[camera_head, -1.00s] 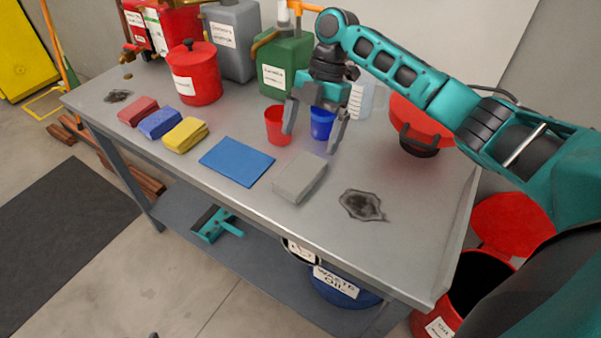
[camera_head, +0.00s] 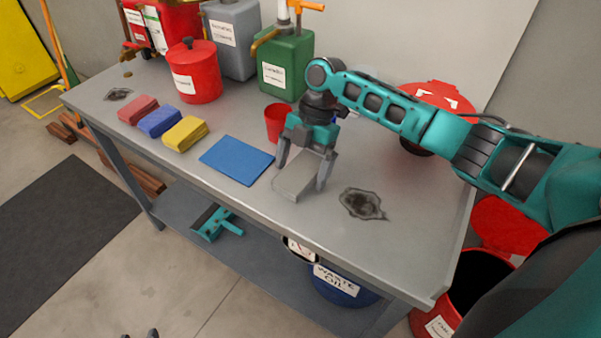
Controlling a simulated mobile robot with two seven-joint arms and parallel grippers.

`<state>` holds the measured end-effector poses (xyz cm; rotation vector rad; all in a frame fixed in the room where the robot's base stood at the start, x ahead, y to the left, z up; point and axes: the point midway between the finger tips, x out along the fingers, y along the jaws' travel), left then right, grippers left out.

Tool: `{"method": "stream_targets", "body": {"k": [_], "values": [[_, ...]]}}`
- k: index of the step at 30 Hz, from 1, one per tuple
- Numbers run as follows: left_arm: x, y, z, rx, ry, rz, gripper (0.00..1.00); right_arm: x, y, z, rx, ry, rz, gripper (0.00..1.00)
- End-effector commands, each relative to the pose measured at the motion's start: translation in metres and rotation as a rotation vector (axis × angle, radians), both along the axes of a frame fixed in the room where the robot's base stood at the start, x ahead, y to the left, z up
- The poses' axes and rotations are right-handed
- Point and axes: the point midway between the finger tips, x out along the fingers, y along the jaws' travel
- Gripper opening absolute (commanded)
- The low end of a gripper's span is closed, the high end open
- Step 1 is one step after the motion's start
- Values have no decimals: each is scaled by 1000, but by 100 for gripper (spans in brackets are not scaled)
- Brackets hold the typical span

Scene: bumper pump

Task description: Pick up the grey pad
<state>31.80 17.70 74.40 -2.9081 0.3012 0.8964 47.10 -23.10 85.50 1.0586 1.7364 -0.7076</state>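The grey pad (camera_head: 291,187) lies flat on the workbench, to the right of a flat blue mat. My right gripper (camera_head: 302,176) points down over the pad, with its two fingers apart, one toward the pad's left side and one toward its right. The gripper hides the far part of the pad. I cannot tell whether the fingers touch it. My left gripper is not clearly in view; only small dark tips show at the bottom edge.
The blue mat (camera_head: 237,161) lies left of the pad, and yellow (camera_head: 185,134), blue (camera_head: 159,123) and red (camera_head: 138,110) pads lie further left. A red cup (camera_head: 275,122) stands behind the gripper. A dark stain (camera_head: 361,204) lies right of the pad. The bench's front right is clear.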

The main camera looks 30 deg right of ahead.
Motion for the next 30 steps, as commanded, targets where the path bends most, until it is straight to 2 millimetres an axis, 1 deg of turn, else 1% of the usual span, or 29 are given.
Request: {"method": "stream_targets", "body": {"k": [1,2,15,22,24,26,30], "values": [[0,0,0,1,-1,-1,43,0,0,0,0,0,0,91],[0,0,0,1,-1,-1,43,0,0,0,0,0,0,88],[-1,0,0,0,1,-1,43,0,0,1,0,0,0,46],[-3,0,-2,0,7,-1,43,0,0,1,-1,0,0,46],[-4,0,-2,0,8,-1,43,0,0,3,0,-1,0,34],[-4,0,-1,0,8,-1,43,1,0,6,0,-2,1,34],[-4,0,0,0,8,-1,43,1,0,19,0,-4,0,34]]}}
